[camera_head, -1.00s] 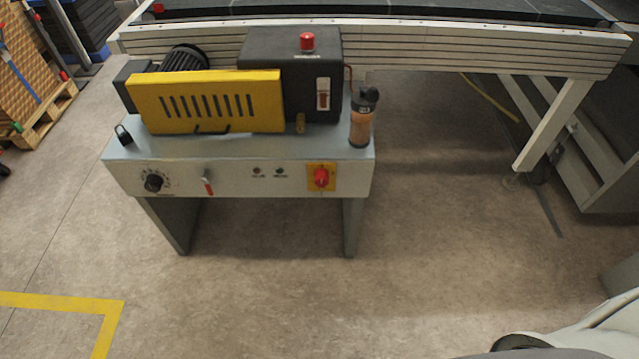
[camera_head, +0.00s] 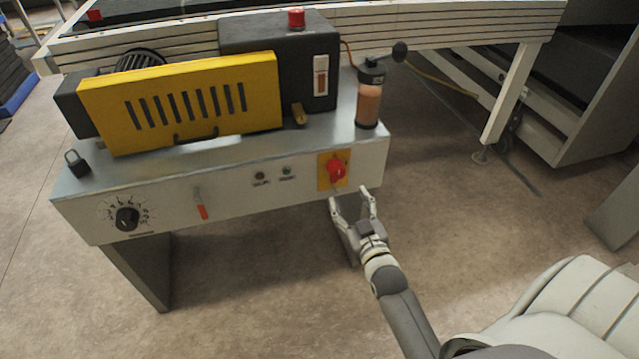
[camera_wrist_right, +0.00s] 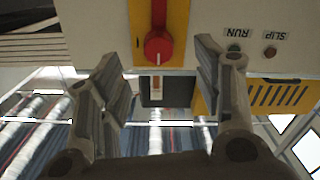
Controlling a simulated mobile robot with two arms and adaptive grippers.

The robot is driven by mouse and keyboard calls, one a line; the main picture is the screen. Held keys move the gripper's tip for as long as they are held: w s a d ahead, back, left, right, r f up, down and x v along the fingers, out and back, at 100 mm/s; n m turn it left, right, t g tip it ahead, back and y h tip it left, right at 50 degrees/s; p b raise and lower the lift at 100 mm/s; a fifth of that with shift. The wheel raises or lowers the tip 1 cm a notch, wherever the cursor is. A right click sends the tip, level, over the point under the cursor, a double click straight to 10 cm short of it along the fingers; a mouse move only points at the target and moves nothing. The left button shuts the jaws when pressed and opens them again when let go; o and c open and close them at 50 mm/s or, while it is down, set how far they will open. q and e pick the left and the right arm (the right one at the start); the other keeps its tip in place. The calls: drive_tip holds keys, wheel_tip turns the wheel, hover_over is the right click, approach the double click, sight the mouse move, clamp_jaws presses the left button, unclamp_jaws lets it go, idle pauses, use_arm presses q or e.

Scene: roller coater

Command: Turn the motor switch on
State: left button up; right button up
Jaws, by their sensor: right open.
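The red rotary switch (camera_head: 336,170) sits on a yellow plate at the right end of the machine's front panel (camera_head: 230,195). It also shows in the right wrist view (camera_wrist_right: 158,46), where the panel appears upside down and the red handle stands vertical. My right gripper (camera_head: 352,194) is open and empty, just below and in front of the switch. In the right wrist view its two fingers (camera_wrist_right: 158,62) stand on either side of the red knob, apart from it. My left gripper is not in view.
The panel also has a black dial (camera_head: 127,219), a small red lever (camera_head: 201,211) and two small indicators marked RUN and SLIP. A yellow slotted guard (camera_head: 180,103) and an orange-filled bottle (camera_head: 369,98) stand on top.

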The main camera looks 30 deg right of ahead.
sight(339, 176)
drive_tip(key=x, duration=0.3)
drive_tip(key=b+x, duration=0.1)
drive_tip(key=x, duration=0.5)
drive_tip(key=shift+w+d+r+b, duration=0.25)
drive_tip(key=shift+w+r+b, duration=0.05)
drive_tip(key=shift+r+b, duration=0.1)
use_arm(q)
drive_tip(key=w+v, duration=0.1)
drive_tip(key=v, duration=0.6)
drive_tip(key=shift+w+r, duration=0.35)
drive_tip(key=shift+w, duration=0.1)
use_arm(e)
drive_tip(key=shift+w+d, duration=0.15)
drive_tip(key=shift+w, duration=0.45)
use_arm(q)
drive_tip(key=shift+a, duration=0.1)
use_arm(e)
drive_tip(key=shift+c, duration=0.3)
drive_tip(key=c, duration=1)
